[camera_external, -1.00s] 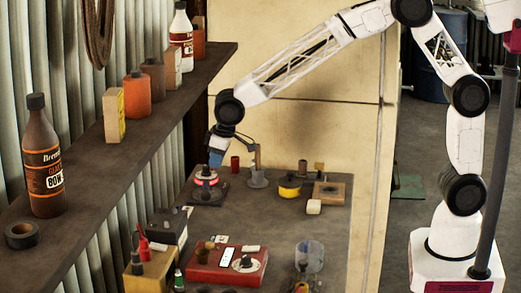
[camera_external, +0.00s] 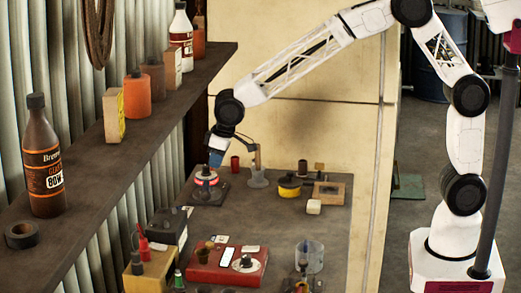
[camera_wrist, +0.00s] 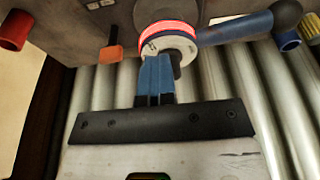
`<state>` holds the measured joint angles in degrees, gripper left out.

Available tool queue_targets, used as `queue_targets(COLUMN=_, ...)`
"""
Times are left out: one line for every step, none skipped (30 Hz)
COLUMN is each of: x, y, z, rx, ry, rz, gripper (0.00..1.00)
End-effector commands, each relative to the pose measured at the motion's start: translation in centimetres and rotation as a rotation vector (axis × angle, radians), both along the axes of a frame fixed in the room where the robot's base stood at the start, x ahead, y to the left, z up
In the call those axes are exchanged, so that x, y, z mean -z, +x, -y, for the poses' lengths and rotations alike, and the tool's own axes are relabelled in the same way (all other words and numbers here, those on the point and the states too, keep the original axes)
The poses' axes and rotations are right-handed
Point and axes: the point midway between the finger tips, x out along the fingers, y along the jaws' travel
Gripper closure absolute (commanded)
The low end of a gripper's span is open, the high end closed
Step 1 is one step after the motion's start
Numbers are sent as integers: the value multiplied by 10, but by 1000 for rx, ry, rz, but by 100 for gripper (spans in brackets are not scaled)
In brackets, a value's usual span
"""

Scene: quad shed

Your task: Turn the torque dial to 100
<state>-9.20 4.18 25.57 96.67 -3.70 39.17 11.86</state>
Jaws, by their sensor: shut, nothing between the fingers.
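A round dial with a white marked face (camera_wrist: 168,46) and a glowing red ring sits in the wrist view, right at the tips of my gripper (camera_wrist: 157,60). In the external view this red-ringed dial (camera_external: 206,174) stands on a dark base at the back left of the bench. My gripper (camera_external: 215,160), with blue fingers, points down at it, shut and empty. I cannot tell whether the fingertips touch it. The dial's reading is too small to tell. A second dial (camera_external: 243,263), with a white face and dark knob, sits on a red box nearer the camera.
The bench (camera_external: 270,217) has free room in its middle. A red cup (camera_external: 235,164), a grey-based stand (camera_external: 258,179), a yellow-banded roll (camera_external: 290,187) and a wooden block (camera_external: 328,194) stand along the back. A blue rod with a dark round end (camera_wrist: 287,15) extends beside the ringed dial.

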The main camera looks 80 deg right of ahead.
Motion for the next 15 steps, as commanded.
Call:
queue_targets(x=15, y=-5, z=-3, rx=-2, ry=-3, rz=-20, gripper=100)
queue_targets(x=15, y=-5, z=-3, rx=-2, ry=-3, rz=-21, gripper=100)
queue_targets(x=15, y=-5, z=-4, rx=-4, ry=-2, rz=-21, gripper=100)
queue_targets(x=15, y=-5, z=-5, rx=-4, ry=-2, rz=-21, gripper=100)
queue_targets(x=15, y=-6, z=-6, rx=-4, ry=-2, rz=-22, gripper=100)
queue_targets(x=16, y=-6, z=-7, rx=-4, ry=-2, rz=-22, gripper=100)
queue_targets(x=16, y=-6, z=-8, rx=-5, ry=-2, rz=-22, gripper=100)
queue_targets(x=16, y=-6, z=-9, rx=-5, ry=-2, rz=-22, gripper=100)
queue_targets(x=16, y=-6, z=-10, rx=-5, ry=-2, rz=-23, gripper=100)
queue_targets(x=16, y=-6, z=-11, rx=-5, ry=-2, rz=-23, gripper=100)
queue_targets(x=16, y=-6, z=-11, rx=-5, ry=-2, rz=-23, gripper=100)
queue_targets(x=16, y=-6, z=-12, rx=-5, ry=-2, rz=-23, gripper=100)
queue_targets(x=16, y=-6, z=-13, rx=-4, ry=-2, rz=-23, gripper=100)
queue_targets(x=16, y=-6, z=-13, rx=-4, ry=-2, rz=-23, gripper=100)
queue_targets(x=16, y=-6, z=-14, rx=-4, ry=-2, rz=-24, gripper=100)
